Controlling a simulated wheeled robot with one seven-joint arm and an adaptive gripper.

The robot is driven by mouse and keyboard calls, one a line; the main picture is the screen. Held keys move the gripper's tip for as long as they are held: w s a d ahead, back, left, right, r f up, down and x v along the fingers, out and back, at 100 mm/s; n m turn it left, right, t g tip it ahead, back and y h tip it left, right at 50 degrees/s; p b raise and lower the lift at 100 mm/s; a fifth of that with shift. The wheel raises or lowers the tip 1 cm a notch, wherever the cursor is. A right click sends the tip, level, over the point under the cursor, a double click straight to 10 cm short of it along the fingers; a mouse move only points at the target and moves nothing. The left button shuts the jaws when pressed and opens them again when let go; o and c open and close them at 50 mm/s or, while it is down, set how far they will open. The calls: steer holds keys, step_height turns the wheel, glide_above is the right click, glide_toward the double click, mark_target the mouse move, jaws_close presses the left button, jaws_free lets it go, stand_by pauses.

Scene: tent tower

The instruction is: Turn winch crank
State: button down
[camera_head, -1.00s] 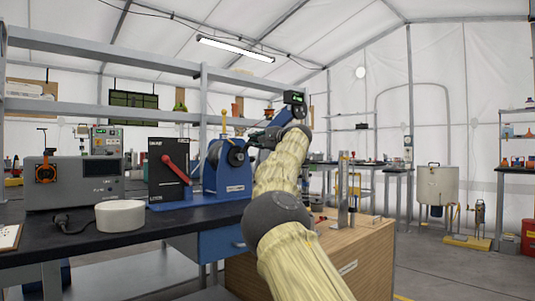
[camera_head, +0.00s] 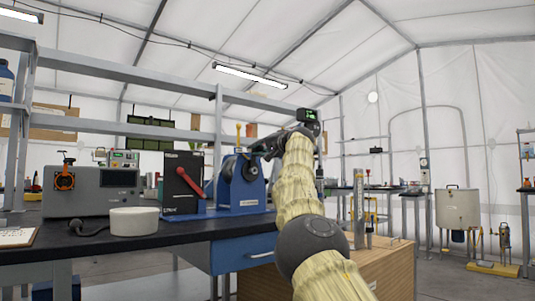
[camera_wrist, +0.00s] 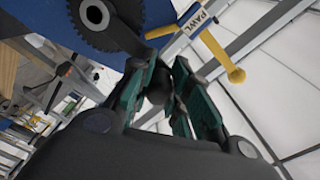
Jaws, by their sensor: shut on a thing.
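The blue winch (camera_head: 242,187) stands on the dark bench, with a dark round drum on its face and a yellow-tipped lever on top. In the wrist view its dark toothed gear (camera_wrist: 103,22) is at upper left, and a yellow lever marked PAWL (camera_wrist: 220,55) is at upper right. My gripper (camera_head: 266,147) is at the upper right side of the winch. In the wrist view my gripper (camera_wrist: 160,82) has its green-and-black fingers closed around a dark, rounded piece (camera_wrist: 157,87), apparently the crank handle. The fingers hide most of it.
A black panel with a red lever (camera_head: 188,181) stands left of the winch. A grey instrument (camera_head: 92,191) and a white round block (camera_head: 134,221) are further left. A wooden cabinet (camera_head: 390,272) is at right. Shelf rails run above the bench.

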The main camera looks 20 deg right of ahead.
mark_target(262, 147)
steer(key=shift+a+f, duration=0.1)
steer(key=shift+a, duration=0.05)
stand_by(0.3)
steer(key=c, duration=1.3)
jaws_free()
steer(key=shift+s, duration=0.1)
steer(key=shift+s+d+f, duration=0.25)
steer(key=shift+s+d, duration=0.1)
steer(key=shift+d, duration=0.15)
steer(key=shift+s+d+r, duration=0.15)
steer(key=shift+s+r, duration=0.05)
steer(key=shift+s, duration=0.45)
steer(key=shift+s+d+r, duration=0.15)
steer(key=shift+s+r, duration=0.05)
steer(key=shift+s, duration=0.4)
steer(key=shift+v, duration=4.2)
